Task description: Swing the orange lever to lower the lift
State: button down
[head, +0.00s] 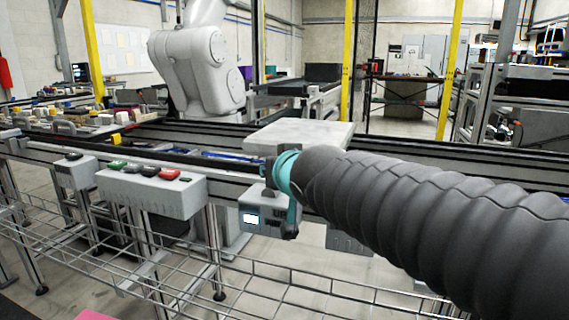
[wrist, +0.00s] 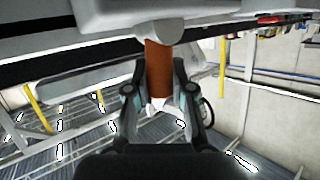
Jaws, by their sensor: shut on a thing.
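The orange lever (wrist: 158,72) shows in the wrist view, upright in the picture. It reaches from a grey-white housing (wrist: 150,22) at the top down between the fingers of my gripper (wrist: 158,100). The fingers are closed on both sides of its lower part. In the head view my arm hides the lever and most of the gripper. A pale flat plate (head: 298,135), which may be the lift's top, sits on the conveyor rail just behind my wrist. A grey box with a small lit display (head: 252,219) hangs below the rail beside my wrist.
A grey button box (head: 150,190) with green, black and red buttons is fixed to the conveyor's front, left of my arm. A wire mesh shelf (head: 180,275) runs below. A white robot arm (head: 198,75) stands behind the conveyor. Yellow posts (head: 348,70) rise farther back.

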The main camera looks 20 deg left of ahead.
jog(key=shift+a+n+g+h, duration=0.6)
jog(key=shift+a+n+h, duration=0.3)
jog(key=shift+n+h, duration=0.15)
jog(key=shift+w+a+f+n+g+h+p, duration=0.15)
jog(key=shift+a+n+h, duration=0.15)
jog(key=shift+h, duration=0.3)
jog(key=shift+s+a+f+n+g+h+p, duration=0.15)
jog(key=shift+a+n+h, duration=0.1)
jog(key=shift+n+h, duration=0.25)
jog(key=shift+w+a+f+n+g+h+p, duration=0.15)
jog(key=shift+a+n+h, duration=0.1)
jog(key=shift+h, duration=0.4)
jog(key=c, duration=1)
grip_release()
jog(key=v, duration=1.2)
jog(key=shift+a, duration=0.1)
